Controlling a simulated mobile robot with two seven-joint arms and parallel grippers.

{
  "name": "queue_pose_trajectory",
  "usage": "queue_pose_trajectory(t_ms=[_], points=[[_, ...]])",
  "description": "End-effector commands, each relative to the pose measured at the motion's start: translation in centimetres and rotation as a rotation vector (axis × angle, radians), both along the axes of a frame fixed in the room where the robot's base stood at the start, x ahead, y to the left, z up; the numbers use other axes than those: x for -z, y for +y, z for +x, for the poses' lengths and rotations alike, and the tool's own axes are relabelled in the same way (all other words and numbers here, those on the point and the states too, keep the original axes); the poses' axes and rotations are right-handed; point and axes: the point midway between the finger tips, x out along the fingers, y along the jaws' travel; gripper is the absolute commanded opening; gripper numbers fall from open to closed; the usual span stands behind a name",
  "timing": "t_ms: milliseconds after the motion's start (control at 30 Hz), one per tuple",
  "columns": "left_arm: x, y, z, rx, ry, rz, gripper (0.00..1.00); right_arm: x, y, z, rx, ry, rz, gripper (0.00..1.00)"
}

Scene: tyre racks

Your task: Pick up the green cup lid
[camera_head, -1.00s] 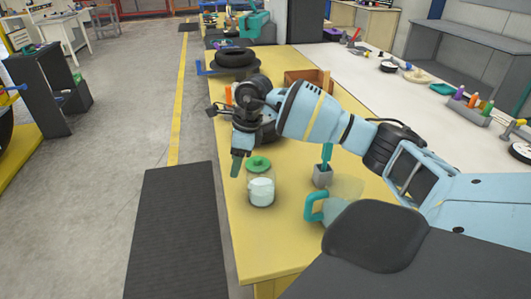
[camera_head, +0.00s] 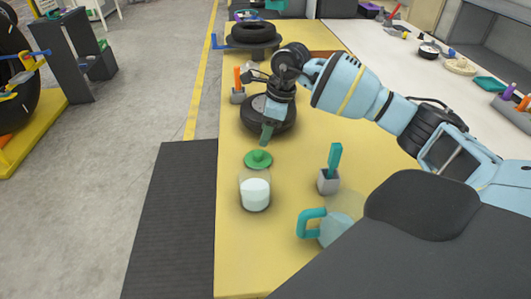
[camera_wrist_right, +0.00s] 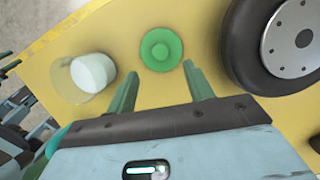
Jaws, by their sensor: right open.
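The green cup lid (camera_head: 258,160) is round with a knob, lying on the yellow table just behind a clear cup (camera_head: 255,192) with white contents. In the right wrist view the lid (camera_wrist_right: 161,49) lies just beyond the fingertips, apart from the cup (camera_wrist_right: 85,77) to its left. My right gripper (camera_head: 267,134) points down a little behind the lid in the head view. Its two fingers (camera_wrist_right: 160,84) are spread apart with nothing between them. My left gripper is not in view.
A tyre with a grey hub (camera_head: 268,115) lies close behind the right gripper; it also shows in the wrist view (camera_wrist_right: 285,45). A teal-handled pitcher (camera_head: 322,226) and a grey holder (camera_head: 328,182) stand to the right of the cup. The table front left is clear.

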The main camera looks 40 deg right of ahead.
Motion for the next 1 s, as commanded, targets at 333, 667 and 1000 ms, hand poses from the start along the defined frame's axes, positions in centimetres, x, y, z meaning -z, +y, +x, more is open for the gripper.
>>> queue_pose_trajectory(t_ms=[333, 667, 1000], points=[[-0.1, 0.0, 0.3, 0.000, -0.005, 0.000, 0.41, 0.6, 0.1, 0.1, 0.000, 0.001, 0.000, 0.52], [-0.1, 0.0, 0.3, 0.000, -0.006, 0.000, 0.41, 2.6, 0.5, 0.5, 0.000, 0.000, 0.000, 0.52], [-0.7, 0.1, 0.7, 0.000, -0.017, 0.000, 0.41, 6.4, 1.2, 1.2, 0.000, 0.001, 0.001, 0.52]])
